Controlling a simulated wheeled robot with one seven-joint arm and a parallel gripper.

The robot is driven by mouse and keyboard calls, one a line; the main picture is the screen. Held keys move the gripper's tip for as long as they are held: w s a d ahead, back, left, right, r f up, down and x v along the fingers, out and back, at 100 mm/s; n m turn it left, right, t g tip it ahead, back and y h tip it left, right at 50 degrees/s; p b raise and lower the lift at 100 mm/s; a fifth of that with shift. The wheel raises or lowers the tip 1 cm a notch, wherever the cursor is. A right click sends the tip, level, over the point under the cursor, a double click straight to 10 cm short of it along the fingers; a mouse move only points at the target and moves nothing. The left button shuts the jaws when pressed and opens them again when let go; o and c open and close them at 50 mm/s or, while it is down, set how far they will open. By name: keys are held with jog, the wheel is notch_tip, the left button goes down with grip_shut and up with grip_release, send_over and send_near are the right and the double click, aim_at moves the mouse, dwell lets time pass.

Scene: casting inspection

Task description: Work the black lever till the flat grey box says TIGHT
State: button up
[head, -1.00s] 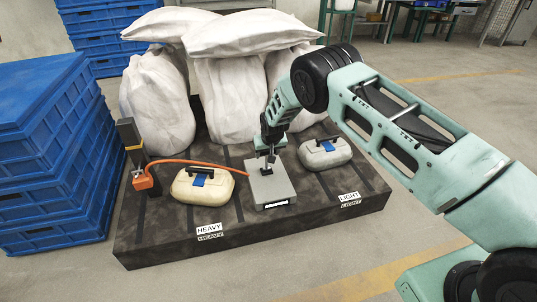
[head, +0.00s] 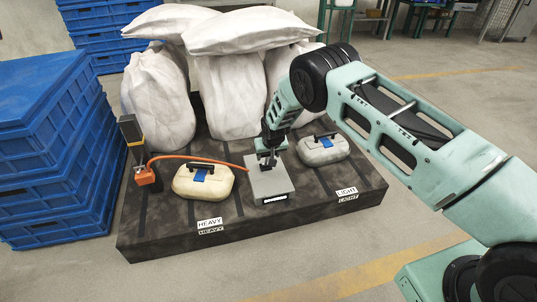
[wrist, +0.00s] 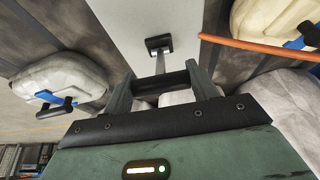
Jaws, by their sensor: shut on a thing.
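The flat grey box (head: 283,186) lies on the dark platform between two pale canisters. A small lit display (head: 275,199) is on its front edge; its text is too small to read. My gripper (head: 268,155) is over the back part of the box. In the wrist view my gripper (wrist: 160,88) is shut on the black lever (wrist: 163,83), whose crossbar lies between the two fingers. A grey stem runs from the crossbar to a black mount (wrist: 158,43) on the box. In the head view the lever is mostly hidden by my gripper.
A cream canister (head: 217,186) by the HEAVY label is left of the box; a paler canister (head: 323,151) by the LIGHT label is right. An orange hose (head: 190,158) runs from the box to a post (head: 131,138). White sacks (head: 227,95) stand close behind.

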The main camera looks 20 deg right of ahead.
jog(key=o, duration=1.4)
jog(key=shift+s+f, duration=0.25)
jog(key=shift+f, duration=0.1)
jog(key=shift+w+r, duration=0.1)
jog(key=shift+r, duration=0.05)
